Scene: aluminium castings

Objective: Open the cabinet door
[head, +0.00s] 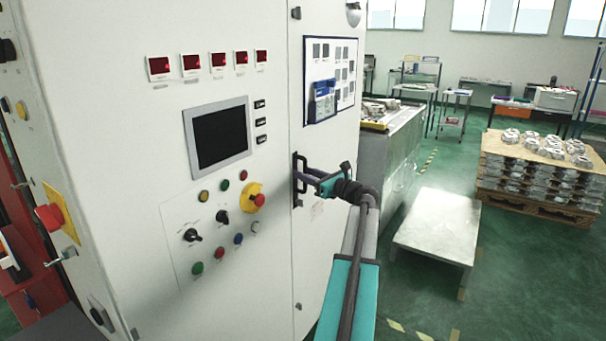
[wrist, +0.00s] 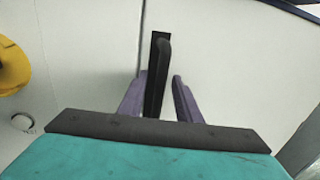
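The white cabinet door (head: 326,148) is the right-hand panel of the cabinet in the head view; it looks closed, flush with the panel to its left. Its black upright handle (head: 296,180) is near the door's left edge. The handle (wrist: 162,78) stands upright in the middle of the wrist view, close to the door seam. My gripper (head: 304,176) reaches the handle from the right. In the wrist view, its purple fingers (wrist: 160,92) stand on either side of the handle, with narrow gaps visible near the tips. The finger bases are hidden behind the gripper body.
The control panel with a screen (head: 220,137), buttons and a yellow-and-red emergency stop (head: 253,198) is left of the door. A low grey platform (head: 437,228) stands on the green floor to the right. A pallet of castings (head: 540,170) is farther right.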

